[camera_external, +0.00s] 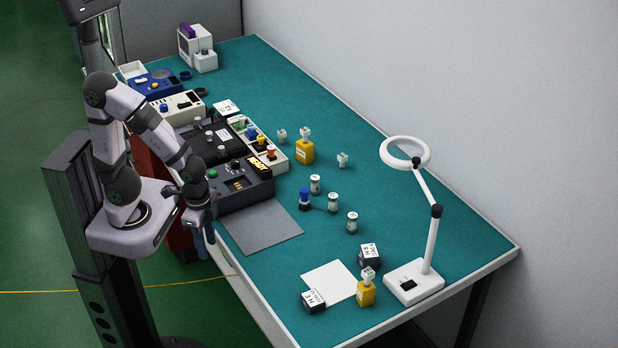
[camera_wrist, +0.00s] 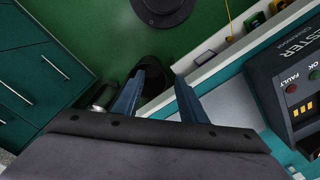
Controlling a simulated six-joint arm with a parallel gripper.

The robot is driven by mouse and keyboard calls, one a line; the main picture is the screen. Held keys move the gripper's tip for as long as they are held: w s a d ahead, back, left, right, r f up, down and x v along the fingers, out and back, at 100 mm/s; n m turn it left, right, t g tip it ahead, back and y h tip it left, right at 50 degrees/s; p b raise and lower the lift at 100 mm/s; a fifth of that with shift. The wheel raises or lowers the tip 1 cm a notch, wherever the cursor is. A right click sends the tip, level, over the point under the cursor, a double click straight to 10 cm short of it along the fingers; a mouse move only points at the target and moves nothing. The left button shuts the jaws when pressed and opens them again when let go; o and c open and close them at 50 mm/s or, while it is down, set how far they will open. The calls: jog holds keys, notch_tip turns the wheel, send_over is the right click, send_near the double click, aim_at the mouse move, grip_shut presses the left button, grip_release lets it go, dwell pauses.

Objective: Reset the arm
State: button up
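My arm is folded close above its base at the left of the external view. My gripper (camera_external: 207,228) hangs down at the near left edge of the green-topped table (camera_external: 400,205). In the wrist view the two blue fingers of my gripper (camera_wrist: 160,97) stand apart with nothing between them. Below them are the green floor (camera_wrist: 95,25) and the table's pale edge.
A dark tester (camera_external: 240,185) with buttons sits on the table beside my gripper, next to a grey mat (camera_external: 262,228). Several small bottles and parts stand mid-table. A white ring lamp (camera_external: 415,280) stands at the right. Teal drawers (camera_wrist: 35,70) show in the wrist view.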

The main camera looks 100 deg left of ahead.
jog(key=shift+s+d, duration=0.25)
jog(key=shift+s, duration=0.25)
notch_tip(320, 180, up, 2)
jog(key=shift+r+p, duration=0.15)
jog(key=shift+p, duration=1.05)
